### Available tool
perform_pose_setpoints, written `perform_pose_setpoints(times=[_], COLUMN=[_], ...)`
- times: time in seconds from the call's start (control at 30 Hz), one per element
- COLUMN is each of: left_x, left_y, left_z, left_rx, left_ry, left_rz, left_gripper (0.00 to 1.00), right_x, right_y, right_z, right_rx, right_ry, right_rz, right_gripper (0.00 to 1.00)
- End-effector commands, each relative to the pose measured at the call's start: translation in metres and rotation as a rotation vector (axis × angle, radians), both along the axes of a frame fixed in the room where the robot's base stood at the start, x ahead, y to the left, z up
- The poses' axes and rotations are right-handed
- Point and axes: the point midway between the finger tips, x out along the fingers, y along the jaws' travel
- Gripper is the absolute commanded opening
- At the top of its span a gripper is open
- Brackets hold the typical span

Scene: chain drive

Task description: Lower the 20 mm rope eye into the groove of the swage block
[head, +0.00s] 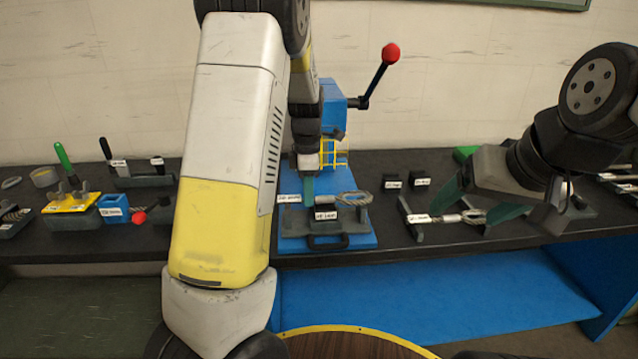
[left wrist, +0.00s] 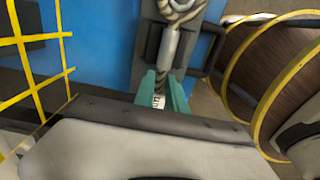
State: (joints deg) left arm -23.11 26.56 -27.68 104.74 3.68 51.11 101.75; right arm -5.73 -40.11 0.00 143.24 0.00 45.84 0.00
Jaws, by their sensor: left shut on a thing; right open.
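My left gripper (head: 308,188) is shut on the tail of a rope eye, at the press on the bench. Its teal fingers also show in the left wrist view (left wrist: 165,97), with a white label between them. The rope eye's loop (head: 352,198) points right, away from the fingers; its grey ferrule (left wrist: 170,48) lies between loop and fingers. The dark swage block (head: 325,213), with a white label on its front, is beneath the rope. I cannot tell whether the ferrule touches the groove. My right gripper (head: 478,205) is open, farther right.
Another labelled rope eye (head: 448,218) rests on a stand near my right gripper's fingers. The blue press (head: 335,105) has a red-knobbed lever and a yellow guard (head: 334,152). Two small black blocks (head: 420,181) stand right of it. Tools on a yellow-topped holder (head: 71,203) are at left.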

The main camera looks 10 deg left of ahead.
Motion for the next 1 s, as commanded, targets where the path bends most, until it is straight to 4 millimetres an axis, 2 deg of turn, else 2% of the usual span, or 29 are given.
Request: perform_pose_setpoints(times=[0.4,0.97,1.0], left_x=[0.0,0.0,0.0], left_y=[0.0,0.0,0.0], left_z=[-0.001,-0.012,-0.012], left_rx=[-0.001,-0.001,-0.001], left_ry=[0.0,0.001,0.0], left_rz=[0.0,0.0,0.0], left_gripper=[0.0,0.0,0.22], right_x=[0.0,0.0,0.0], right_y=[0.0,0.0,0.0], right_z=[0.0,0.0,0.0], right_rx=[0.0,0.0,0.0], right_ry=[0.0,0.0,0.0], right_rz=[0.0,0.0,0.0], right_gripper=[0.76,0.76,0.76])
